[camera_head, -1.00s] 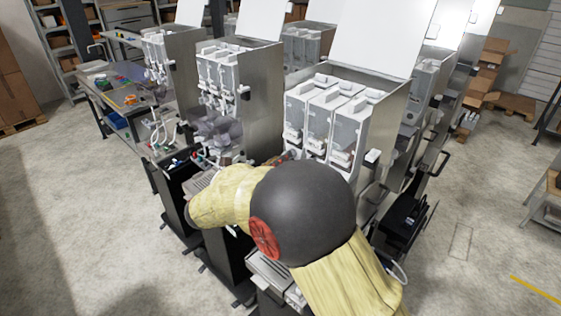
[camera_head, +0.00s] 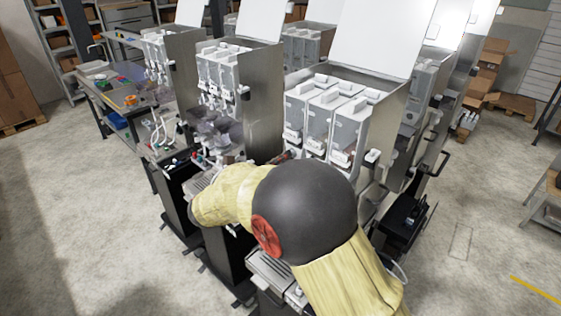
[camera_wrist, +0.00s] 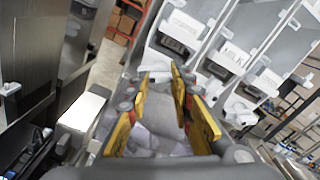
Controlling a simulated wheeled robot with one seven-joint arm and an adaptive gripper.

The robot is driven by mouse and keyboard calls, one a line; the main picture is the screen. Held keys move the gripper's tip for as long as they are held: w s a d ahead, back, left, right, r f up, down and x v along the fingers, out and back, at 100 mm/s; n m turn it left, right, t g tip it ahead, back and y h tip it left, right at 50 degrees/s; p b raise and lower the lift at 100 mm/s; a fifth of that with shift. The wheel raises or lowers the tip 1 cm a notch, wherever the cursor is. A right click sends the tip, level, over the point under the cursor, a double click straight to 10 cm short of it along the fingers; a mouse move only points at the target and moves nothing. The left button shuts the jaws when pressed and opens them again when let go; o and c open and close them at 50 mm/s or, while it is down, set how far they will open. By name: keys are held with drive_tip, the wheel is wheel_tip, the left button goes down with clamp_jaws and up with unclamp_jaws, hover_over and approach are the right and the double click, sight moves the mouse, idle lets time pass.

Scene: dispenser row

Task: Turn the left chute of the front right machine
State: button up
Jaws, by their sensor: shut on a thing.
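The front right machine (camera_head: 378,122) has three clear canisters side by side, and its lid stands open. In the wrist view their labelled fronts are at upper right, with white pieces below them. My gripper (camera_wrist: 158,78) has yellow-padded fingers that point up toward the leftmost canister (camera_wrist: 180,35). The fingers are shut on a pale grey part below this canister, which I take to be the left chute (camera_wrist: 157,92). The chute is partly hidden by the fingers, so its angle is unclear. In the head view my arm hides the gripper and the chute.
Another machine (camera_head: 262,100) stands close on the left, leaving a narrow gap. A bench (camera_head: 95,85) with small items is farther left. A black unit (camera_head: 405,215) is on the right. Open floor lies at lower left and right.

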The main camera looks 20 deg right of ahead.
clamp_jaws()
drive_tip(key=shift+m, duration=0.3)
drive_tip(key=m+b, duration=2.3)
drive_tip(key=shift+f, duration=0.2)
drive_tip(key=shift+r+b, duration=0.1)
drive_tip(key=shift+b, duration=0.2)
drive_tip(key=o, duration=0.9)
unclamp_jaws()
